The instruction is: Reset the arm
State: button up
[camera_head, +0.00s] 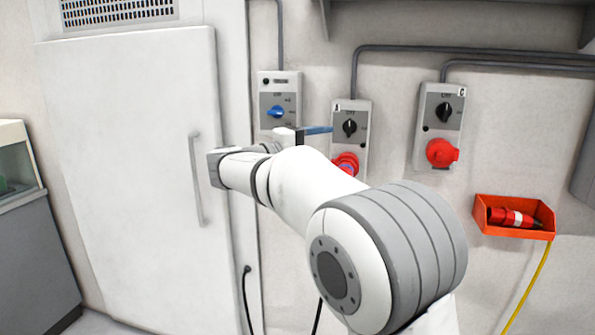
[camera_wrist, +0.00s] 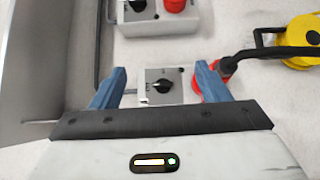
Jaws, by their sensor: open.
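My gripper (camera_wrist: 160,69) is open in the wrist view, with two blue fingers spread apart and nothing held between them. A grey switch box with a black knob (camera_wrist: 160,86) shows in the gap, beyond the fingers. In the head view my white and grey arm (camera_head: 300,185) reaches out to the left. One blue finger (camera_head: 319,130) shows in front of the wall, between the box with a blue knob (camera_head: 277,112) and switch box A (camera_head: 349,127). The rest of the gripper is mostly hidden behind my arm. I cannot tell whether it touches anything.
Switch box C (camera_head: 444,113) with a red socket (camera_head: 441,152) is right of box A. An orange-red tray (camera_head: 483,226) holds a red plug (camera_head: 511,217); a yellow cable hangs below. A white door (camera_head: 130,180) with a handle (camera_head: 196,180) stands left, close to my arm.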

jog(key=s+d+f+g+y+p, duration=0.3)
jog(key=s+d+f+g+y, duration=0.3)
jog(key=s+d+f, duration=0.6)
jog(key=s+f+m+y+p, duration=0.1)
jog(key=s+f+m+y, duration=0.2)
jog(key=s, duration=0.6)
jog(key=s+a+f+m+y+p, duration=0.1)
jog(key=s+f+m+y, duration=0.1)
jog(key=s+f+y, duration=0.4)
jog(key=s, duration=0.4)
jog(key=shift+a+f+m+g, duration=0.2)
jog(key=shift+f+m+g, duration=0.1)
jog(key=shift+m, duration=0.1)
jog(key=shift+s+a+f+y, duration=0.2)
jog(key=shift+s+f+y, duration=0.05)
jog(key=shift+f+y, duration=0.05)
jog(key=shift+c, duration=0.2)
